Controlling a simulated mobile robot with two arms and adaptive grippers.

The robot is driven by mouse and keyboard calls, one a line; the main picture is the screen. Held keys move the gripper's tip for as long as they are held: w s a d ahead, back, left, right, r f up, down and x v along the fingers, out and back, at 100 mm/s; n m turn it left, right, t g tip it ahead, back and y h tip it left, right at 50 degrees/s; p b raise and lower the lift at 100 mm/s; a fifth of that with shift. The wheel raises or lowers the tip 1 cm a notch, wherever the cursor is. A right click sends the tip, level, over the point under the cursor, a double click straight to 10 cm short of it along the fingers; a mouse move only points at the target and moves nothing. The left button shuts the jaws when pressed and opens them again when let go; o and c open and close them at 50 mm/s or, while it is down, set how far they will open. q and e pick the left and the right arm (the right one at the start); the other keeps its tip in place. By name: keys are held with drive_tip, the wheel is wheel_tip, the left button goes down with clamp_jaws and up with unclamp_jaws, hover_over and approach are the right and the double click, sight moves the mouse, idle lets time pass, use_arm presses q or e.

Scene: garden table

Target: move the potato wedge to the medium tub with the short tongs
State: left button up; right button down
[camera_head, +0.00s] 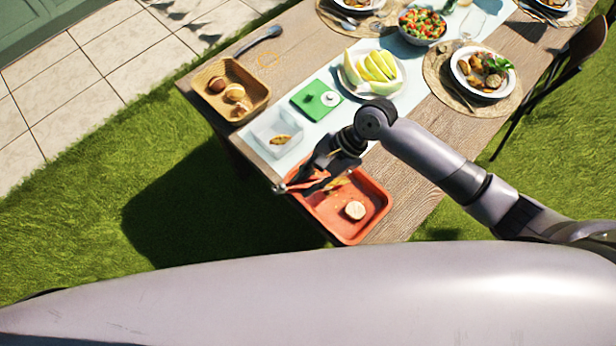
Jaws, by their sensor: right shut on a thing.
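My right gripper (318,176) is over the far left part of the red tray (368,222). It is shut on what looks like the short tongs (292,187), of which a thin reddish part sticks out to the left. The tongs' tips are hard to make out. A yellowish piece (340,183), perhaps a wedge, shows in the tray beside the gripper, partly hidden. A clear tub (262,132), likely the medium tub, stands behind the gripper on the light runner. A brown-yellow wedge-like piece (281,139) shows in it. My left gripper is out of view.
A pale round piece (354,210) lies in the red tray. Plates and a salad bowl (422,40) fill the far end.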

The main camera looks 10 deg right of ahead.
wheel_tip(320, 180, up, 7)
drive_tip(key=p, duration=0.6)
drive_tip(key=shift+w, duration=0.15)
